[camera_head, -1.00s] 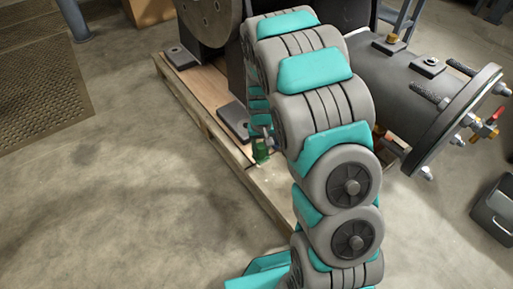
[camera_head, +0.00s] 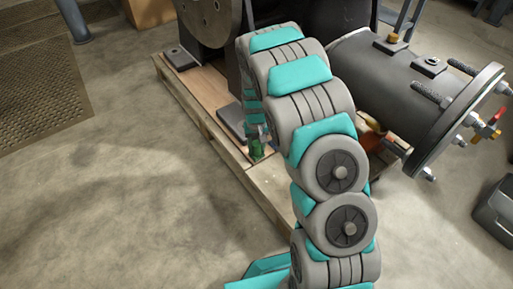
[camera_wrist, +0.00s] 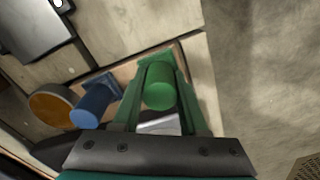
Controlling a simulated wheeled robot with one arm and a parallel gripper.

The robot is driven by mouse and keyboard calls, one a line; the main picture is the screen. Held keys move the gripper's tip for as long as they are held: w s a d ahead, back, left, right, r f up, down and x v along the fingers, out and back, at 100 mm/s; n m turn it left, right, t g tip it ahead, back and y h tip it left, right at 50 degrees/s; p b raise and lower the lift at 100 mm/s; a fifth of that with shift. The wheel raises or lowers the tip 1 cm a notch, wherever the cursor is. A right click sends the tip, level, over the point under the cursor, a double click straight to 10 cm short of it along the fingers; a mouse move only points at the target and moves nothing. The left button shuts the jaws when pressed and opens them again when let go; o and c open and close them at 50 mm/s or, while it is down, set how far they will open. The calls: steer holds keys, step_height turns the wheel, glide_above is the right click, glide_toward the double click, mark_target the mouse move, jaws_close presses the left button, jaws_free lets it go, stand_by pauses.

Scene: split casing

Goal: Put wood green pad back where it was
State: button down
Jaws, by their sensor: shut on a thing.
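The green pad has a round knob (camera_wrist: 159,90) on a flat green base (camera_wrist: 155,60). My gripper (camera_wrist: 158,92) is shut on the knob, with one finger on each side of it. In the wrist view the pad is over a light wooden surface near its right edge; I cannot tell whether it touches the wood. In the head view the green pad (camera_head: 257,151) shows small at the pallet's near edge, below my arm, which hides part of that area.
A blue knobbed piece (camera_wrist: 94,105) and an orange-faced round piece (camera_wrist: 50,104) lie left of the green pad. The wooden pallet (camera_head: 262,185) bears dark machinery with a flanged cylinder (camera_head: 400,85). A dark grey bin (camera_head: 495,212) stands at right. Open floor lies left.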

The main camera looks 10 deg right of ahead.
mark_target(257, 144)
steer(key=shift+f, duration=0.1)
steer(key=shift+c, duration=2.2)
jaws_free()
step_height(257, 144, up, 12)
steer(key=shift+r+p, duration=0.1)
steer(key=shift+p, duration=0.75)
steer(key=s+r, duration=0.6)
steer(key=s, duration=0.3)
steer(key=s+r, duration=0.7)
steer(key=s, duration=0.3)
steer(key=s+r+g, duration=0.1)
steer(key=s+r, duration=0.1)
steer(key=s, duration=1.8)
steer(key=shift+s+r+n+g, duration=0.35)
steer(key=shift+n+g, duration=0.05)
